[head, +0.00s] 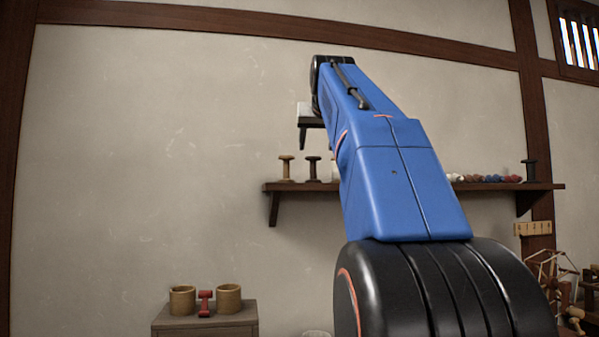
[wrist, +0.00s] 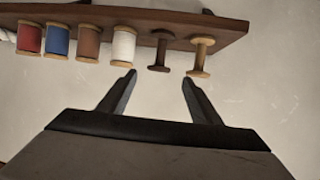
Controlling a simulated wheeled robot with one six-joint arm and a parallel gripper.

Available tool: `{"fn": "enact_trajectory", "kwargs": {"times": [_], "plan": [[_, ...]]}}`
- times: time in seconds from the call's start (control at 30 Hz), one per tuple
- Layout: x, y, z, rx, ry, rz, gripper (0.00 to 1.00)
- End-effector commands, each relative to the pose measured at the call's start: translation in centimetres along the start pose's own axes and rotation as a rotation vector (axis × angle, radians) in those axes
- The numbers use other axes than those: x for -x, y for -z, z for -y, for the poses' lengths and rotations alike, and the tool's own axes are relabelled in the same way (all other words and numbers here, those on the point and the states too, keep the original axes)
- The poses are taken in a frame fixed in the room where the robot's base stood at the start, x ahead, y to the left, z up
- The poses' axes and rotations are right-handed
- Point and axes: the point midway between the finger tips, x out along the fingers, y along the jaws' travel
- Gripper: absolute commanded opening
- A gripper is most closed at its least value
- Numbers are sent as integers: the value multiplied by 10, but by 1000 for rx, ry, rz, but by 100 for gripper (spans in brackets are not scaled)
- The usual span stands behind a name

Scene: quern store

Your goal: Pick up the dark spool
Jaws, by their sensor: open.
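The dark spool (head: 312,169) stands empty on the wall shelf, just right of a light wooden spool (head: 286,168) in the head view. In the wrist view, where the shelf appears upside down, the dark spool (wrist: 160,50) is between the white-thread spool (wrist: 123,45) and the light wooden spool (wrist: 202,55). My gripper (wrist: 159,82) is open and empty. Its fingertips lie either side of the dark spool's line in the picture, apart from it. In the head view my arm hides most of the gripper; part shows above the spools.
The shelf (head: 550,186) carries brown, blue (wrist: 57,41) and red (wrist: 29,38) thread spools too. Another dark spool (head: 529,170) stands at its right end. A low cabinet (head: 205,322) at lower left holds two wooden cups and a red spool (head: 205,303). The wall above the shelf is clear.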

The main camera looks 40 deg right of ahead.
Motion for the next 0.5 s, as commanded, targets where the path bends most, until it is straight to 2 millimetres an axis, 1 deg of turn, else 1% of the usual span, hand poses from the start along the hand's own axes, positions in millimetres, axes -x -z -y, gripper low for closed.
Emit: {"fn": "enact_trajectory", "kwargs": {"times": [0.1,0.5], "plan": [[-22,-2,0,0,1,6,58],[-91,-3,1,1,1,5,58]]}}
